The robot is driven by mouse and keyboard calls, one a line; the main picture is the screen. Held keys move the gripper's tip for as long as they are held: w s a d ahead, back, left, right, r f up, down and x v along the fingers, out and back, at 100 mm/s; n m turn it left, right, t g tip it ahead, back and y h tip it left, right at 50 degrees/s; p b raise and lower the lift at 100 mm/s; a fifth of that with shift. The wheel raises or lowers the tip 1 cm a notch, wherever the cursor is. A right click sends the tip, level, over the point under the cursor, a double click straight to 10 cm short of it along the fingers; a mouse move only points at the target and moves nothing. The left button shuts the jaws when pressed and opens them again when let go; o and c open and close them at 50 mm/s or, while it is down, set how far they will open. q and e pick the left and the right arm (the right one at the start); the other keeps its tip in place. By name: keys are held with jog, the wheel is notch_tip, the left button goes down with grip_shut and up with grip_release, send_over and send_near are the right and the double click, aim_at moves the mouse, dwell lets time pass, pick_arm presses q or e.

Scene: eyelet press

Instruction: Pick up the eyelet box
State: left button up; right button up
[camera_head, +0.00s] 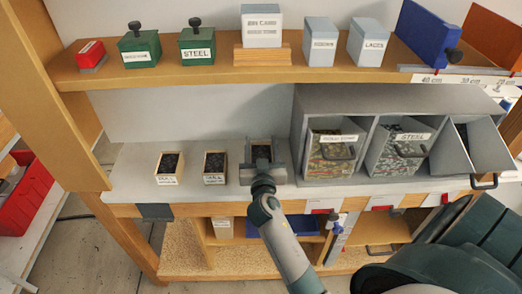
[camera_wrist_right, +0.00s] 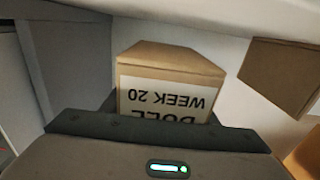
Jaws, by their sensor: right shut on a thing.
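A small wooden eyelet box (camera_head: 262,153) with dark contents is on or just over the grey bench top, left of the grey bins. My right gripper (camera_head: 262,170) is shut on it from the front and hides its lower front. In the right wrist view the box (camera_wrist_right: 165,95) fills the middle, its label upside down and reading "WEEK 20" with a partly hidden line. I cannot tell whether it touches the bench. Two similar labelled boxes, one at far left (camera_head: 169,168) and one in the middle (camera_head: 214,167), stand to its left. My left gripper is not in view.
Grey bins (camera_head: 335,155) with handles stand close on the right; the rightmost is tilted out. A wooden shelf (camera_head: 215,72) above carries green boxes (camera_head: 197,46) and grey boxes (camera_head: 320,40). The bench (camera_head: 130,185) has free room at its left end.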

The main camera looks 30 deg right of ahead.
notch_tip(320, 180, up, 7)
jog(key=shift+r, duration=0.15)
dwell(0.6)
jog(key=s+a+r+n+t+y, duration=0.1)
jog(key=s+a+n+y, duration=0.5)
jog(key=s+a, duration=1)
jog(key=a+t+y, duration=0.1)
jog(key=y, duration=0.2)
jog(key=shift+a+t, duration=0.3)
jog(key=shift+s+d, duration=0.1)
